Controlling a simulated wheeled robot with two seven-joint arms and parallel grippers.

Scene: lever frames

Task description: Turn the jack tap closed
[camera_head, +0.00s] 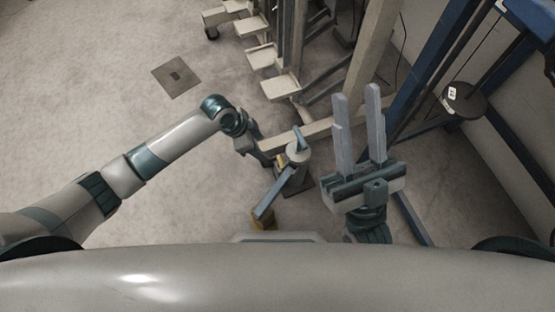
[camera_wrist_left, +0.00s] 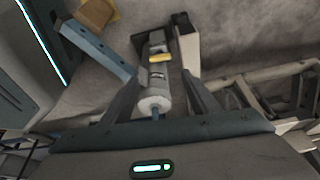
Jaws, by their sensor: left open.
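The jack shows in the head view as a pale round body (camera_head: 298,153) with a blue-grey lever arm (camera_head: 266,199). In the left wrist view its pale cylinder (camera_wrist_left: 155,103), yellow band (camera_wrist_left: 160,58) and lever arm (camera_wrist_left: 98,48) show. A small blue-grey stem (camera_wrist_left: 155,114) at the cylinder's near end may be the tap; I cannot tell its setting. My left gripper (camera_head: 284,150) is open over the jack, its fingers (camera_wrist_left: 162,80) on either side of the cylinder with gaps. Its hand is partly hidden in the head view. My right gripper (camera_head: 357,92) is open and empty, right of the jack.
A tan block (camera_head: 263,220) sits at the lever arm's end. A rack with pale steps (camera_head: 279,86) stands behind the jack. A blue frame with a dark weight disc (camera_head: 465,101) is at the right. Bare floor with a square plate (camera_head: 177,75) lies left.

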